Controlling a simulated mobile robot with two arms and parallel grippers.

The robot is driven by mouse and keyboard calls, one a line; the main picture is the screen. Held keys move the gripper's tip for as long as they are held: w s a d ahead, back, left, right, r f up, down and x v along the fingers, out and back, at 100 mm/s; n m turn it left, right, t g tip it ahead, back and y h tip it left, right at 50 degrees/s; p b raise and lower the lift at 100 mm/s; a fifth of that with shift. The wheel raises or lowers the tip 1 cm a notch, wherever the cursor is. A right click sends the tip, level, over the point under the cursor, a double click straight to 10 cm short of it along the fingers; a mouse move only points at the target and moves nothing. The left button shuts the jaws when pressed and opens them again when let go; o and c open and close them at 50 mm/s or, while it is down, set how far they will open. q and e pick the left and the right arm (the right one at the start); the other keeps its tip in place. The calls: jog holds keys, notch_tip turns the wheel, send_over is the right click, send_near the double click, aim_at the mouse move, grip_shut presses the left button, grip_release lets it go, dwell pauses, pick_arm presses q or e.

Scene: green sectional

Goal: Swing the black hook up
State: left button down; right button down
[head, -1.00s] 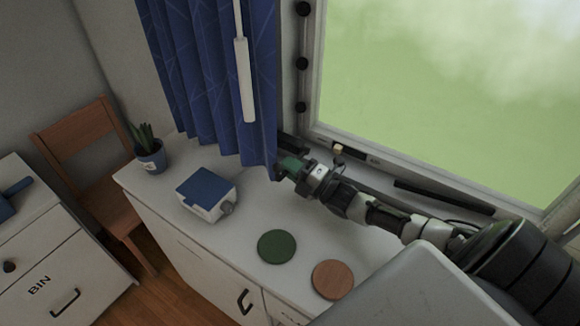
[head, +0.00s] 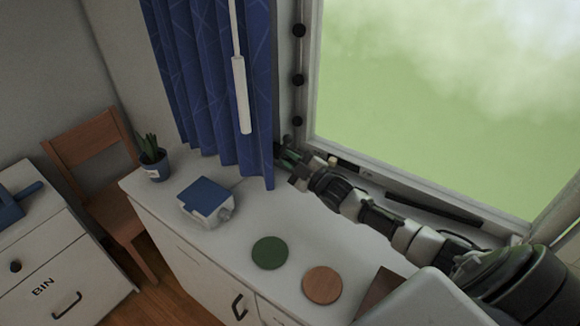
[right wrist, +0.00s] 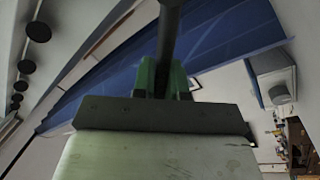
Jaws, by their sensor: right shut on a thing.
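My right gripper (head: 286,156) is beside the lower edge of the blue curtain, in the corner by the window frame. In the right wrist view its green fingers (right wrist: 166,80) are shut on a dark bar (right wrist: 171,28), which I take to be the black hook. The bar runs up and away from the fingers; its far end is out of that view. In the head view the hook is too small and dark to make out at the gripper. My left gripper is not in view.
The blue curtain (head: 205,85) hangs left of the gripper, with a white wand (head: 241,95). Black round knobs (head: 298,80) line the window frame. A blue-topped box (head: 206,200), a green disc (head: 270,253), a brown disc (head: 322,285) and a potted plant (head: 152,160) stand on the cabinet.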

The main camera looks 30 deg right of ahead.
jog(key=m, duration=0.1)
jog(key=d+r+m, duration=0.1)
jog(key=m, duration=0.1)
jog(key=shift+w+d+r+h+p, duration=0.2)
jog(key=shift+w+h+p, duration=0.1)
jog(key=shift+p, duration=0.1)
jog(key=shift+w+d+r+m+g, duration=0.15)
jog(key=shift+d+m, duration=0.15)
jog(key=shift+m, duration=0.25)
jog(key=shift+d+r+m+g, duration=0.15)
jog(key=shift+d+m, duration=0.1)
jog(key=shift+m, duration=0.3)
jog(key=shift+w+d+r+m+h, duration=0.1)
jog(key=shift+w+d+m+h, duration=0.1)
jog(key=shift+d+m, duration=0.3)
jog(key=shift+w+d+m+h, duration=0.1)
jog(key=shift+d+m+h, duration=0.1)
jog(key=shift+m, duration=0.5)
jog(key=shift+w+d+m+g, duration=0.2)
jog(key=shift+d+m, duration=0.15)
jog(key=shift+m, duration=0.3)
jog(key=shift+w+d+m+g, duration=0.1)
jog(key=shift+d+m+g, duration=0.2)
jog(key=shift+m, duration=0.35)
jog(key=shift+d+r, duration=0.1)
jog(key=c, duration=1.2)
grip_release()
jog(key=shift+o, duration=0.2)
jog(key=shift+s, duration=0.1)
